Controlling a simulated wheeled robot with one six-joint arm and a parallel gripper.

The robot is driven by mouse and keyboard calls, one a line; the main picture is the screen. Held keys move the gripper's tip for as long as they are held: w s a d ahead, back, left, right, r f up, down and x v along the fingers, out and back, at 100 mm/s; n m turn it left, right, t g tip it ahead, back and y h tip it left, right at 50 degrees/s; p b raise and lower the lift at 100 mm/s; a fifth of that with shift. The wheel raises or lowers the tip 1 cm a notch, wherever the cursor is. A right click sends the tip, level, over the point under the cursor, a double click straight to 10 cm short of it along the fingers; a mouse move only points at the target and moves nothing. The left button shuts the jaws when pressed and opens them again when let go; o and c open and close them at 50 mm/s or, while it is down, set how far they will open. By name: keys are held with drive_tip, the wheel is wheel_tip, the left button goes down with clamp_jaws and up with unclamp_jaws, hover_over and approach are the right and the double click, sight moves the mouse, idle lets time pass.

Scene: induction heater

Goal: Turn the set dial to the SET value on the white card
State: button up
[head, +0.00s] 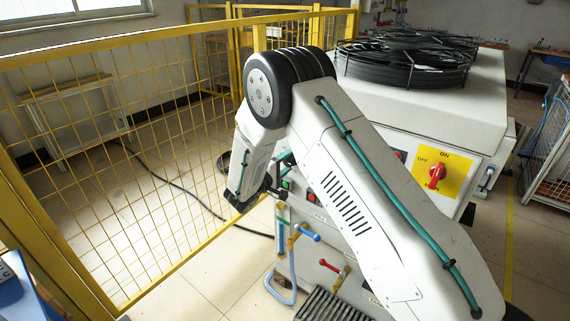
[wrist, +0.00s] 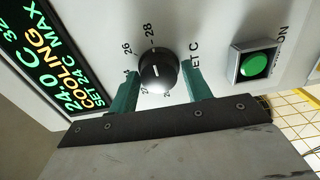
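The set dial (wrist: 158,72) is a round black knob with a short white mark, on a pale panel in the wrist view. Numbers including 26 and 28 are printed around it; I cannot tell exactly which one the mark points to. My gripper (wrist: 161,78) is open, its green fingers on either side of the dial with small gaps visible. A dark display (wrist: 60,60) left of the dial shows 24.0 C, COOLING and SET 24 C. In the head view my gripper (head: 247,200) is by the machine's left side, and my arm hides the dial. I cannot make out the white card.
A green square-framed button (wrist: 253,62) is right of the dial. A red rotary switch on a yellow plate (head: 437,174) is on the cabinet front. A yellow mesh fence (head: 110,150) stands left. Pipes with blue (head: 309,233) and red (head: 330,266) handles are below.

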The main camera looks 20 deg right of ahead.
drive_tip(key=shift+o, duration=0.9)
drive_tip(key=shift+a, duration=0.1)
drive_tip(key=v, duration=0.7)
drive_tip(key=shift+s+a, duration=0.2)
drive_tip(key=shift+s, duration=0.05)
